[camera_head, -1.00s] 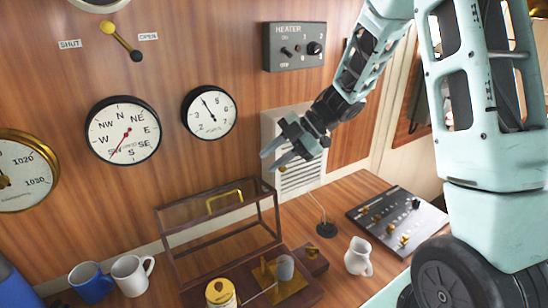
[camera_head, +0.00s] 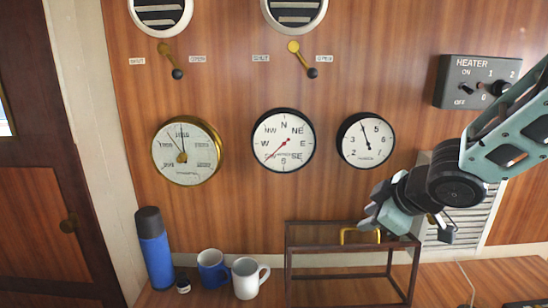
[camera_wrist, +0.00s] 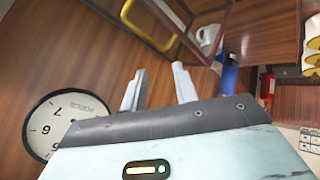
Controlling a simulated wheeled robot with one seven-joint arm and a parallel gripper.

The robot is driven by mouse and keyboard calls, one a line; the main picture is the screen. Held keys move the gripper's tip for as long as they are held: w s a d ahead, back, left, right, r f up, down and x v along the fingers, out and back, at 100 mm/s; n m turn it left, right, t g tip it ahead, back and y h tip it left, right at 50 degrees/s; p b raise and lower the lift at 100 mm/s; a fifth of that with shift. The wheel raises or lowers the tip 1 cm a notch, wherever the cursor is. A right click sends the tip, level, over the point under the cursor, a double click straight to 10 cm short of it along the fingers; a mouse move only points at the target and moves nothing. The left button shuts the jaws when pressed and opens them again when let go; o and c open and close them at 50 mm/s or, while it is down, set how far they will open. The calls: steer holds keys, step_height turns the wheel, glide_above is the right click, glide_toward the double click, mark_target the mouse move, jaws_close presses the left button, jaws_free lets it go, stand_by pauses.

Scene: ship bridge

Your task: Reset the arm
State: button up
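My gripper (camera_head: 405,232) is at the right of the head view, in front of the wood wall, near the top right corner of the glass case (camera_head: 345,279). In the wrist view its two fingers (camera_wrist: 160,88) stand apart with nothing between them. The case's brass handle (camera_wrist: 150,25) shows beyond the fingers, and it also shows in the head view (camera_head: 347,236). The arm reaches in from the right edge.
A heater panel (camera_head: 478,83) and a vent (camera_head: 483,222) are on the wall by the arm. Dials and two levers (camera_head: 301,58) hang left of it. A blue bottle (camera_head: 155,252), a blue mug (camera_head: 212,268) and a white mug (camera_head: 247,278) stand at the counter's left.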

steer(key=s+a+f+m+g+h+b, duration=0.1)
steer(key=s+a+f+g, duration=0.1)
steer(key=s, duration=0.7)
steer(key=s+a+f+m+g+b, duration=0.2)
steer(key=s+f+g, duration=0.1)
steer(key=s, duration=0.6)
steer(key=s+a+f+m+g+h+b, duration=0.1)
steer(key=s+f+g, duration=0.1)
steer(key=s, duration=0.7)
steer(key=shift+a+f+g+h+b, duration=0.3)
steer(key=shift+a+f+g, duration=0.1)
steer(key=shift+f, duration=0.5)
